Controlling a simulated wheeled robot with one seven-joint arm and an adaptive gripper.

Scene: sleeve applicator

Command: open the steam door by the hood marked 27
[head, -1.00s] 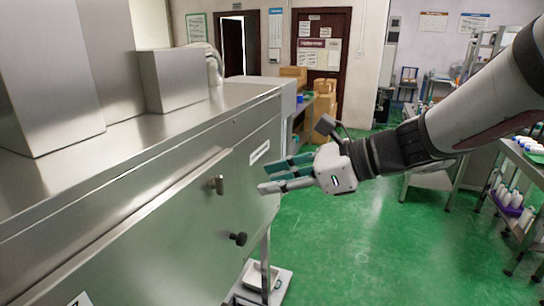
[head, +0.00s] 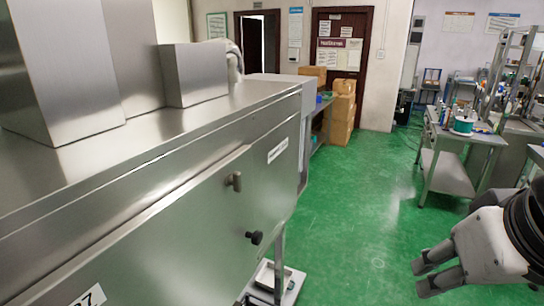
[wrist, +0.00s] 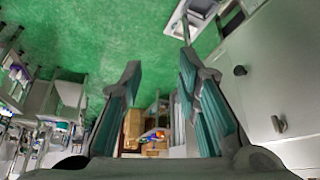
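The steel machine's front door panel (head: 190,235) fills the left of the head view and looks closed. A white plate (head: 88,297) ending in 7 is cut off at the lower edge; its first digit is only partly readable. My gripper (head: 421,279) is at the lower right, well away from the door. In the wrist view my gripper (wrist: 161,64) is open and empty.
Steel boxes (head: 195,75) stand on the machine's top. A low stand with a white tray (head: 270,280) is below its right end. A steel cart (head: 448,172) and shelves are at the right. Green floor (head: 350,215) is clear between them.

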